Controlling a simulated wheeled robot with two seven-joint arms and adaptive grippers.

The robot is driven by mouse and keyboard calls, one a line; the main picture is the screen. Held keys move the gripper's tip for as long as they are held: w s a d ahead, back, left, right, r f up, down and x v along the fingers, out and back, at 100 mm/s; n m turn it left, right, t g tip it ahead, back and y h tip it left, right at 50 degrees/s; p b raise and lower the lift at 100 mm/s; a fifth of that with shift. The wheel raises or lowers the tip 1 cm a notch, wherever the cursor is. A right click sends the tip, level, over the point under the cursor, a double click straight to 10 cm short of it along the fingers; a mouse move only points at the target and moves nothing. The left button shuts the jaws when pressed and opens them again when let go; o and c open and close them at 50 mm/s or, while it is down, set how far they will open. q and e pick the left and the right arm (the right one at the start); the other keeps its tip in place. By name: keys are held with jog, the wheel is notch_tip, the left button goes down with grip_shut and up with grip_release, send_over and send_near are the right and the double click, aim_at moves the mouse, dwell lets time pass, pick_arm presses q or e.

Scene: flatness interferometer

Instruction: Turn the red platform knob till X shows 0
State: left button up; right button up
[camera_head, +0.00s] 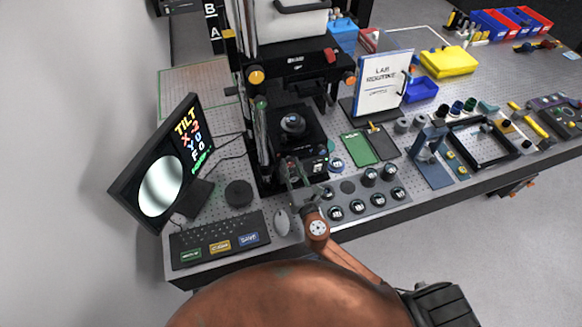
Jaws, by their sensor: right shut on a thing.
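The interferometer (291,101) stands at the back with a small round part (292,124) on its dark stage. My right gripper (294,172) reaches in over the front of the instrument's base. It is shut at the platform knobs there; the red platform knob is mostly hidden between and behind the fingers. The tilted monitor (159,199) at left shows a pale round disc and coloured text with TILT, X, Y and F lines. My left gripper is not in view.
A keyboard (219,238) and mouse (282,221) lie in front of the monitor. A round black puck (238,193) sits left of the base. A grey tray (372,203) with several round pieces is close on the right. A white sign (384,84) stands farther back.

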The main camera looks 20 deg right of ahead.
jog(key=shift+m+b, duration=0.75)
jog(key=shift+m, duration=1.35)
jog(key=shift+r, duration=0.1)
jog(key=o, duration=1.2)
jog(key=shift+c, duration=0.2)
jog(key=shift+s, duration=0.2)
jog(key=s, duration=1.1)
jog(key=shift+s+d, duration=0.15)
jog(key=shift+s, duration=0.15)
